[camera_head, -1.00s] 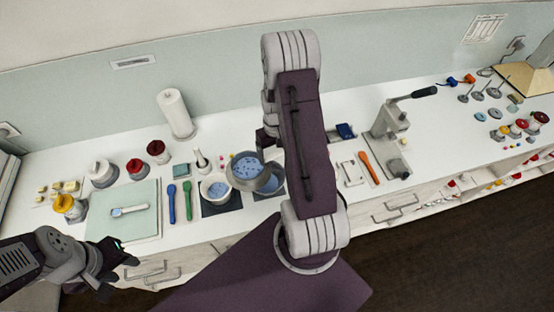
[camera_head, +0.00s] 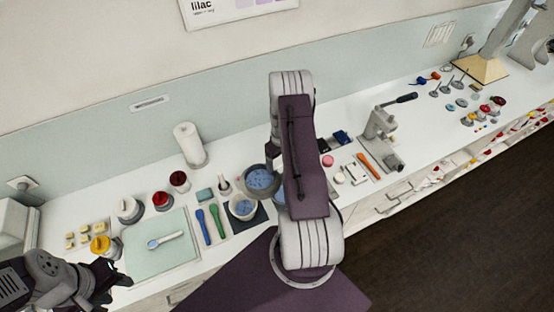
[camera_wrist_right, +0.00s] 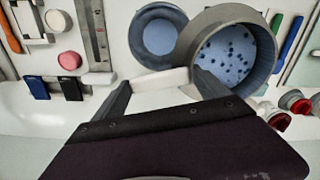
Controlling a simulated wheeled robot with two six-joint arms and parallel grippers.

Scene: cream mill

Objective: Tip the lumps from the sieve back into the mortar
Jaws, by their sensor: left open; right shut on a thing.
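The sieve (camera_head: 260,180) is a round grey pan with blue powder and dark blue lumps inside. My right gripper (camera_wrist_right: 161,80) is shut on its pale handle and holds it raised, its open side up. In the right wrist view the sieve (camera_wrist_right: 270,58) shows several lumps in it. The mortar (camera_head: 232,212), a white bowl with blue powder, stands just in front and left of the sieve in the head view. In the right wrist view the mortar is hidden. My left gripper (camera_head: 118,279) is open and empty near the front left edge.
A grey dish with blue content (camera_wrist_right: 160,38) stands beside the sieve, mostly hidden by my arm in the head view. Green (camera_head: 203,226) and blue (camera_head: 217,221) spatulas lie left of the mortar. A pestle (camera_head: 223,184) and red-lidded jars (camera_head: 162,202) stand behind.

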